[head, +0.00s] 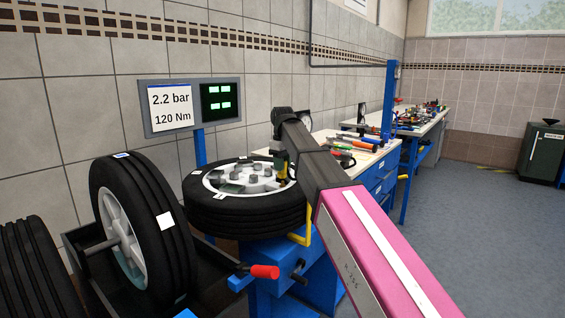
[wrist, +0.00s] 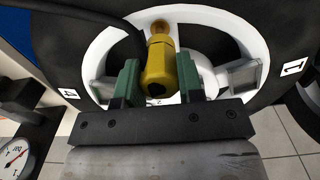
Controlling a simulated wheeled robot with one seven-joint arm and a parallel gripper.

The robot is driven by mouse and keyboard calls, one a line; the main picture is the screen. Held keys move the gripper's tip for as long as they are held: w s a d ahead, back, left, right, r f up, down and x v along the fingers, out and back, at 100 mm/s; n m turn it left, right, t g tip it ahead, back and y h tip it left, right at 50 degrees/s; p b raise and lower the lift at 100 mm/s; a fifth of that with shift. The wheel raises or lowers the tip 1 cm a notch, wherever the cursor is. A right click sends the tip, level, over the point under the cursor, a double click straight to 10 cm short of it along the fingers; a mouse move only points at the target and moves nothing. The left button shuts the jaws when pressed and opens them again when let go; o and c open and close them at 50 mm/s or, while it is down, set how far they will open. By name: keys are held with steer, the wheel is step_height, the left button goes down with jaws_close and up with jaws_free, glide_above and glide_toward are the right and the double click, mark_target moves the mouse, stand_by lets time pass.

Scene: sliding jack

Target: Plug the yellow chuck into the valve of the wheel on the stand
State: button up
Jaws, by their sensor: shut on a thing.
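The yellow chuck (wrist: 158,70) is between the green fingers of my gripper (wrist: 160,84) in the wrist view, with a dark hose at its upper left. My gripper is shut on it. The wheel (head: 246,222) lies flat on the blue stand (head: 268,285); its white rim also shows behind the chuck in the wrist view (wrist: 98,50). In the head view my gripper (head: 281,168) is over the right side of the wheel, partly hidden by my arm. I cannot make out the valve, or whether the chuck touches it.
A second wheel (head: 143,225) stands upright at the left, with another tyre (head: 28,270) beside it. A screen (head: 190,106) reads 2.2 bar and 120 Nm. A red-handled lever (head: 264,271) sticks out of the stand.

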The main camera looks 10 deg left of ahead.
steer(key=shift+d+h, duration=0.15)
steer(key=shift+h, duration=0.15)
stand_by(0.5)
stand_by(0.6)
steer(key=shift+f, duration=1.2)
stand_by(1.2)
steer(key=shift+r, duration=0.85)
steer(key=shift+f, duration=1.25)
stand_by(0.8)
steer(key=o, duration=1.2)
steer(key=shift+c, duration=0.2)
steer(key=shift+w+a+r, duration=0.1)
steer(key=shift+a+r, duration=0.1)
steer(key=shift+r, duration=1.7)
steer(key=shift+w+a+r, duration=0.1)
steer(key=shift+a+r, duration=0.05)
steer(key=shift+r, duration=1.7)
